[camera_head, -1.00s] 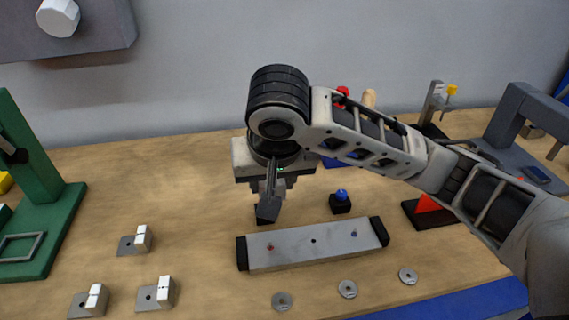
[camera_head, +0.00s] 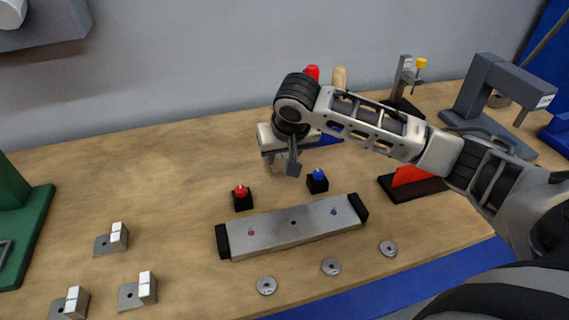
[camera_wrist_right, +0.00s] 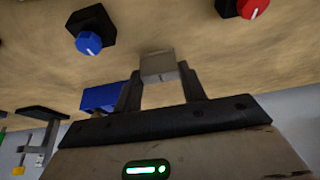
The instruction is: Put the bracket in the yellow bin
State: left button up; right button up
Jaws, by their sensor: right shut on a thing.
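My right gripper (camera_head: 284,168) is above the table, behind the grey bar fixture. In the right wrist view, its two fingers (camera_wrist_right: 159,82) are closed on a small pale block-like piece (camera_wrist_right: 158,66). This piece looks like the upright of a bracket, but the rest of it is hidden. Three similar brackets, grey plates with a hole and a pale upright, lie at the left: the rear one (camera_head: 105,243), the front right one (camera_head: 130,298) and the front left one (camera_head: 62,307). The yellow bin and my left gripper are not in view now.
The grey bar (camera_head: 290,233) has black ends, with a red knob (camera_head: 241,197) and a blue knob (camera_head: 317,181) behind it. Several washers (camera_head: 331,266) lie in front. A green frame (camera_head: 22,220) stands left and a grey press (camera_head: 495,95) right. The left-centre tabletop is clear.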

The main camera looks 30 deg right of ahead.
aim_at(284, 165)
jog(key=shift+w+d+f, duration=0.1)
jog(key=shift+d+f, duration=0.1)
jog(key=shift+f, duration=1.6)
jog(key=o, duration=1)
jog(key=shift+f, duration=0.15)
